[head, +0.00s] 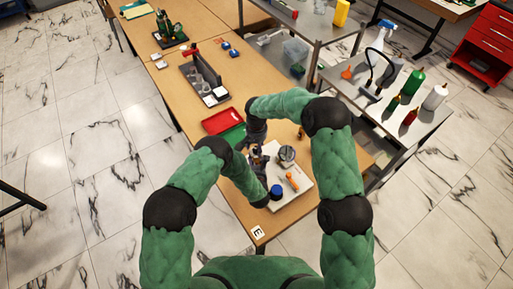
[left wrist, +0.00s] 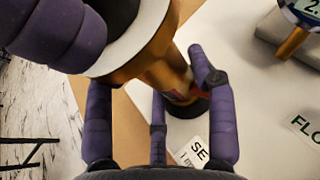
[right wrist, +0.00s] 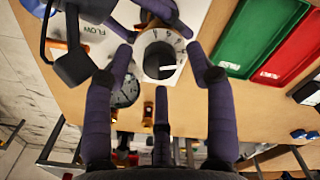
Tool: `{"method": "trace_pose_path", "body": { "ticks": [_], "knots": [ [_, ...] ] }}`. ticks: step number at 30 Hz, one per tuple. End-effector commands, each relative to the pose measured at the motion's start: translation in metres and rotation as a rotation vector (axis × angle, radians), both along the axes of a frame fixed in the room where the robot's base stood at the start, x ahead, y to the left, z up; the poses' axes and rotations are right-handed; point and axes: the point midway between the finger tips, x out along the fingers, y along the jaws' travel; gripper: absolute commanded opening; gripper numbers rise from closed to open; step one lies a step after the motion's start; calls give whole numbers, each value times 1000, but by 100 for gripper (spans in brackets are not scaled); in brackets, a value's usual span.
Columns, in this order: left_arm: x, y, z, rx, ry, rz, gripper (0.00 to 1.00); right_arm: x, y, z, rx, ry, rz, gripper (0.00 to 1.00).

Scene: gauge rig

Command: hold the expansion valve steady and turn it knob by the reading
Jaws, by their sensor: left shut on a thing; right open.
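The expansion valve shows in the left wrist view as a brass body (left wrist: 155,68) with a white disc on top. My left gripper (left wrist: 160,82) is shut around this body, its purple fingers on both sides. In the right wrist view the valve's dark knob (right wrist: 157,57) with a white pointer sits in a white marked dial. My right gripper (right wrist: 162,70) is open over the knob, fingers spread around the dial; whether they touch it I cannot tell. A round gauge (head: 287,154) stands beside the valve; its reading is too small to tell. Both grippers partly hide the valve in the head view.
The rig's white board (head: 300,198) lies on the wooden table (head: 240,218). A blue round part (head: 276,192) and an orange part (head: 292,181) are close to my left wrist. Red (head: 221,121) and green (head: 235,136) trays lie behind. A side table (head: 408,118) holds bottles.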

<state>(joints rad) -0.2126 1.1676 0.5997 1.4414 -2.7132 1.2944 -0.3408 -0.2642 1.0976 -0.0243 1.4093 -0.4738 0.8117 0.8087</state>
Motion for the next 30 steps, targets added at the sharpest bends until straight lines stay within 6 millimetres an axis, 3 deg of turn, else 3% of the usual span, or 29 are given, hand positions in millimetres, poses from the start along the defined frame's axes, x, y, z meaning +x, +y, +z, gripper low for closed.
{"method": "trace_pose_path", "body": {
  "ticks": [13,14,19,30],
  "knots": [
    [1,0,1,-1,-2,0,13,0,0,-11,0,1,-2,56],
    [1,0,1,-1,-2,0,13,0,0,-11,0,1,-2,51],
    [1,0,1,-1,-2,0,13,0,0,-11,0,0,-1,3],
    [1,0,1,-1,-2,0,13,0,0,-11,0,0,34,0]
  ]
}}
